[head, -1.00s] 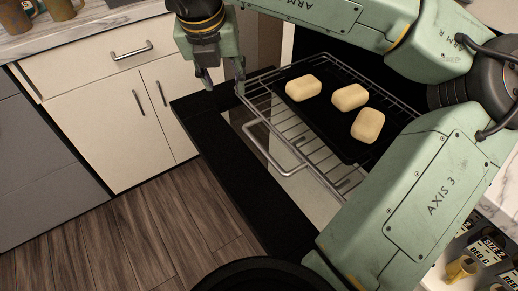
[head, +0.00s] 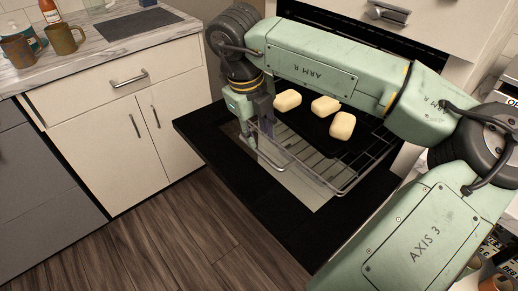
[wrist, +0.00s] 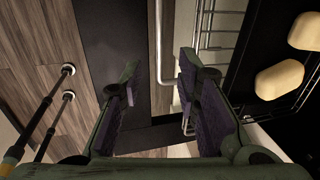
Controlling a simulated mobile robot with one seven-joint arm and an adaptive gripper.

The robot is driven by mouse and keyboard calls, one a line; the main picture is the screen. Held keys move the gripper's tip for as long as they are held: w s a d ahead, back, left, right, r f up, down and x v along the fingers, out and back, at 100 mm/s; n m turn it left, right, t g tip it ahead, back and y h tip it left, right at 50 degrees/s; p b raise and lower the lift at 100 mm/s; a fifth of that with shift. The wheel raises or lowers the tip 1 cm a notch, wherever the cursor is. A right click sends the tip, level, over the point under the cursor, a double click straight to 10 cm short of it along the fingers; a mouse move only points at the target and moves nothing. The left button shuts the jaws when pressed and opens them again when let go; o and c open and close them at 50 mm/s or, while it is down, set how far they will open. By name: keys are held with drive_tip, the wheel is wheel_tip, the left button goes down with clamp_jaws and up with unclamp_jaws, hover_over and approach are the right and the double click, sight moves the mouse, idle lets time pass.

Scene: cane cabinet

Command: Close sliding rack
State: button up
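The sliding rack (head: 349,187) is a wire rack with a looped front bar, pulled out above the open black oven door (head: 212,152). It carries a dark tray (head: 308,124) with three pale loaves (head: 341,125). My gripper (head: 257,134) is at the rack's front left corner, pointing down. In the wrist view my gripper (wrist: 160,92) has its two fingers spread apart. The rack's looped front bar (wrist: 182,84) shows between and beyond the fingers, near the right one. I cannot tell whether they touch. The rack's back is hidden by my arm.
White cabinets (head: 122,135) and a counter (head: 92,57) with mugs (head: 62,39) stand to the left. A drawer front (head: 420,30) is above the oven. The wooden floor (head: 165,247) before the door is clear.

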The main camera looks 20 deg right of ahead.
sight(264, 156)
drive_tip(key=f, duration=0.2)
drive_tip(key=f+p, duration=0.1)
drive_tip(key=f, duration=0.1)
drive_tip(key=d+f, duration=0.1)
drive_tip(key=f, duration=0.2)
drive_tip(key=shift+w+d, duration=0.1)
drive_tip(key=shift+w, duration=0.1)
drive_tip(key=shift+c, duration=0.5)
clamp_jaws()
